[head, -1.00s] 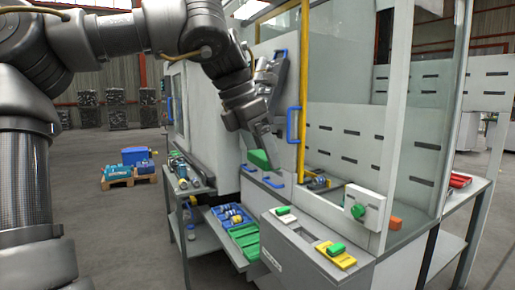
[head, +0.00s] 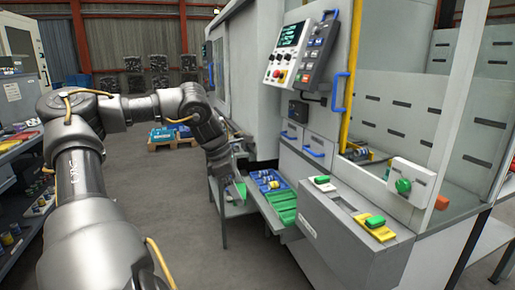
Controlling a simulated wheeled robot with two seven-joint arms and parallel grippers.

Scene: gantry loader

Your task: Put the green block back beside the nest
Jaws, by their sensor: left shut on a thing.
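My left gripper (head: 222,180) is shut on a green block (head: 241,188), which shows beside its fingers near the side table left of the machine. Part of the grip is hidden by the wrist, and contact with the table cannot be told. I cannot tell which fixture is the nest. My right gripper is not in view.
A blue tray (head: 259,176) with several cylindrical parts and a green tray (head: 275,199) sit low beside the machine. A control panel (head: 290,50) and a blue door handle (head: 341,92) stick out above.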

